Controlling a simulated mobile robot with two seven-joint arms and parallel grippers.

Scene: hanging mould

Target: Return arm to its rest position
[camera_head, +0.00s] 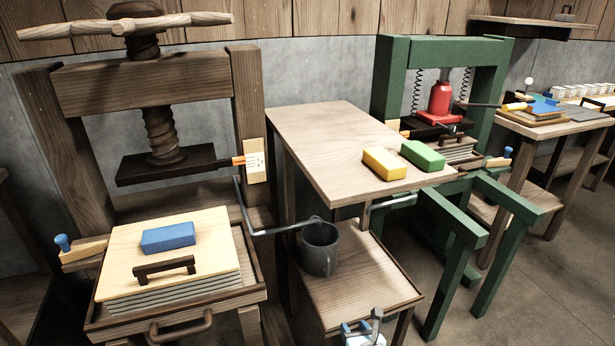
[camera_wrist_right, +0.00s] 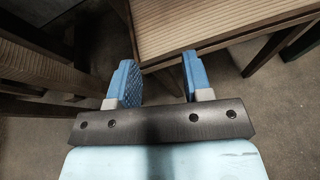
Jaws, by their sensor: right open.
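My right gripper (camera_head: 361,322) shows at the bottom edge of the head view, in front of the lower wooden shelf (camera_head: 345,287). Its two blue fingers stand apart. In the right wrist view the fingers of the right gripper (camera_wrist_right: 158,80) are spread with nothing between them. A wooden edge lies beyond them, with bare floor between and below. Most of my right arm is hidden below the head view's frame. My left gripper is in neither view.
A dark grey mug (camera_head: 320,254) stands on the lower shelf. Yellow (camera_head: 384,163) and green (camera_head: 422,155) blocks lie on the wooden table (camera_head: 325,135). A wooden press (camera_head: 150,85) stands left, a green press (camera_head: 391,80) right. Open floor (camera_head: 530,290) lies at lower right.

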